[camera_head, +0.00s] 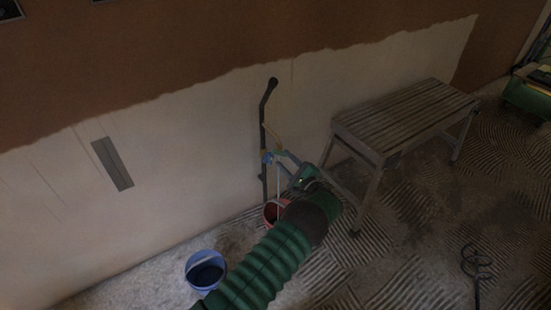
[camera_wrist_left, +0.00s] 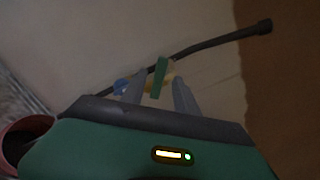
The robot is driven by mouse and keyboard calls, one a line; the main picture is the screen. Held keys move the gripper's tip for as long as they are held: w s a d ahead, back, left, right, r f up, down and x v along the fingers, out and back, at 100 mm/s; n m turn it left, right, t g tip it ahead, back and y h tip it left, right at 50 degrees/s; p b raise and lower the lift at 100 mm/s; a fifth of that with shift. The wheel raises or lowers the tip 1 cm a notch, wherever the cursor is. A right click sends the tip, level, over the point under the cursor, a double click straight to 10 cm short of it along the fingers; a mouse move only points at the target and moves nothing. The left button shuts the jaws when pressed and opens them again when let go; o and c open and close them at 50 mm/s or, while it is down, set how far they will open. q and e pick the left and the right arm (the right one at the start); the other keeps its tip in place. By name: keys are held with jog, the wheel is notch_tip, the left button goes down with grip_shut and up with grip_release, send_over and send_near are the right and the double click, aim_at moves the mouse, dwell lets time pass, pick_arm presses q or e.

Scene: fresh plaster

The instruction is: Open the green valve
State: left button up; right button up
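The green valve handle (camera_wrist_left: 160,77) shows in the left wrist view as a narrow green lever. It stands between my left gripper's fingers (camera_wrist_left: 158,92), with a gap visible on each side. Yellow and blue fitting parts lie behind the fingers, on a dark pipe (camera_wrist_left: 222,40) along the wall. In the head view, my left gripper (camera_head: 280,161) reaches the pipe (camera_head: 264,120) at the blue and yellow fitting (camera_head: 266,156). The green handle is too small to make out there. My left gripper is open. My right gripper is not in view.
A red bucket (camera_head: 270,212) stands below the pipe, partly behind my left arm. A blue bucket (camera_head: 206,268) stands to its left. A slatted wooden bench (camera_head: 405,112) stands right of the pipe. A dark mixing tool (camera_head: 478,262) is at the lower right.

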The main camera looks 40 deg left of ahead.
pick_arm(q)
jog(key=p+v, duration=0.2)
jog(key=v, duration=0.6)
jog(key=shift+d+p, duration=0.35)
jog(key=shift+p, duration=0.05)
jog(key=shift+s, duration=0.1)
